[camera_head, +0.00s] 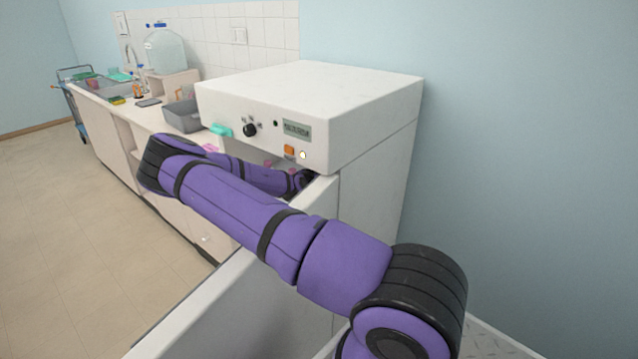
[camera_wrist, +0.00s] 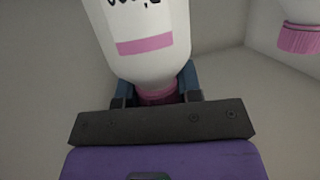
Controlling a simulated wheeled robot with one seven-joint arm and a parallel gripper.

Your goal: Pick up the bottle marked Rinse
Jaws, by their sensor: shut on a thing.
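A white bottle (camera_wrist: 140,30) with a pink label band and a pink cap fills the upper middle of the wrist view. Dark writing above the band is cut off by the frame edge, so I cannot read its name. My gripper (camera_wrist: 156,85) is shut on this bottle near its cap end, with one blue-grey finger on each side. In the head view my purple arm reaches into the opening under the white machine (camera_head: 310,95). The gripper and the held bottle are mostly hidden there.
A second pale bottle with a pink cap (camera_wrist: 300,39) is at the upper right of the wrist view, apart from the held one. Pale walls enclose the space.

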